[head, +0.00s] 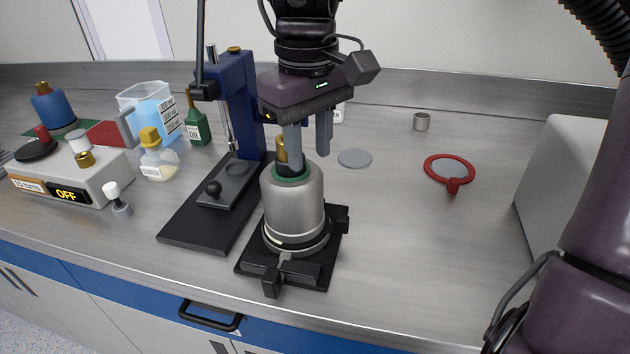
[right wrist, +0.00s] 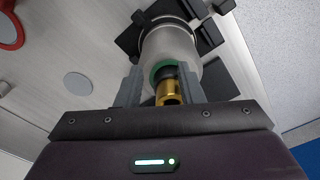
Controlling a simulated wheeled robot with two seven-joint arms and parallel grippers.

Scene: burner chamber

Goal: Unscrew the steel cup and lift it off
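The steel cup (head: 293,205) is a grey metal cylinder with rounded shoulders, standing upright in a black clamp base (head: 318,278). A green ring (head: 291,171) and a brass fitting (head: 281,150) show at its top. My right gripper (head: 308,153) is above the cup, pointing down, with its two fingers apart. In the right wrist view the cup (right wrist: 168,45) lies beyond the fingertips, and the brass fitting (right wrist: 169,92) shows between the fingers, nearer the right one. Whether a finger touches it I cannot tell. My left gripper is not in view.
A blue press (head: 237,90) on a black base stands just left of the cup. A control box (head: 70,172) reading OFF, a beaker (head: 148,105) and bottles are further left. A red ring (head: 449,170) and a grey disc (head: 355,158) lie on the bench, which is largely clear right of the cup.

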